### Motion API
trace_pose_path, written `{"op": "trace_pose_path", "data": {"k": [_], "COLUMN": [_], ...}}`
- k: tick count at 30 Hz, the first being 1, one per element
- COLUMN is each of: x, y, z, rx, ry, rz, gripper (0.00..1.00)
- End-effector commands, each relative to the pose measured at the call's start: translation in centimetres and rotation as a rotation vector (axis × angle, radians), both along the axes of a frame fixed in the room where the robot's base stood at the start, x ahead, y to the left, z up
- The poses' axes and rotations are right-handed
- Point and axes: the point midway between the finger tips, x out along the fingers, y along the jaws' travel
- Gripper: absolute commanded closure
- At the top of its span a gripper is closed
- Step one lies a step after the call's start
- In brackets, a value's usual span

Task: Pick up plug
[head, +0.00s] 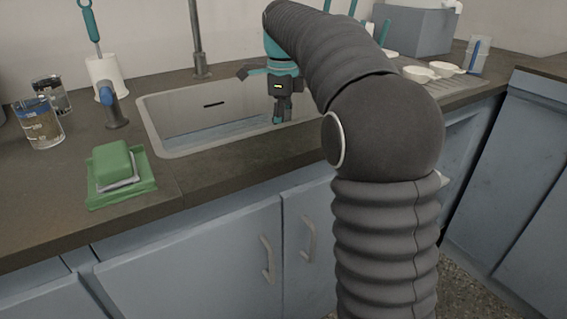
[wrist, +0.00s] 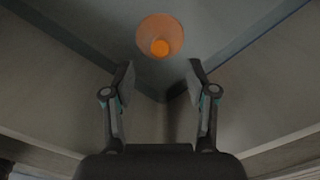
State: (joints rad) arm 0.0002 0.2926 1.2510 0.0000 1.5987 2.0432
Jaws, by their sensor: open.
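An orange round thing (wrist: 160,36), which looks like the plug, lies on the sink floor in the wrist view. It has a brighter orange knob at its near side. My gripper (wrist: 160,82) is open and empty, with its two fingers apart. The plug shows just beyond the fingertips, and neither finger touches it. In the head view my gripper (head: 281,117) reaches down into the sink (head: 205,100) near its right end. The plug is hidden in the head view.
A tap pipe (head: 197,40) rises behind the sink. Left of the sink are a green sponge on a tray (head: 90,201), a blue-handled item (head: 106,93) and glass beakers (head: 40,122). White dishes (head: 420,74) stand on the right. The sink walls (wrist: 55,75) surround my gripper closely.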

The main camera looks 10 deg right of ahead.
Motion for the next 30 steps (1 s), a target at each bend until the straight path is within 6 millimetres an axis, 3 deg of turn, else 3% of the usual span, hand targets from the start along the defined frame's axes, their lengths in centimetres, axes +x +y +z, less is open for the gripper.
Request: {"op": "trace_pose_path", "data": {"k": [3,11,21,30], "x": [0.0,0.0,-0.1,-0.1], "y": [0.0,-0.1,-0.2,-0.2], "z": [-1.8,-3.4,-7.6,-7.8], "rx": [0.0,0.0,0.0,0.0], "ry": [0.001,0.0,0.001,-0.001], "rz": [0.0,0.001,0.001,0.001], "gripper": [0.43,0.43,0.43,0.43]}}
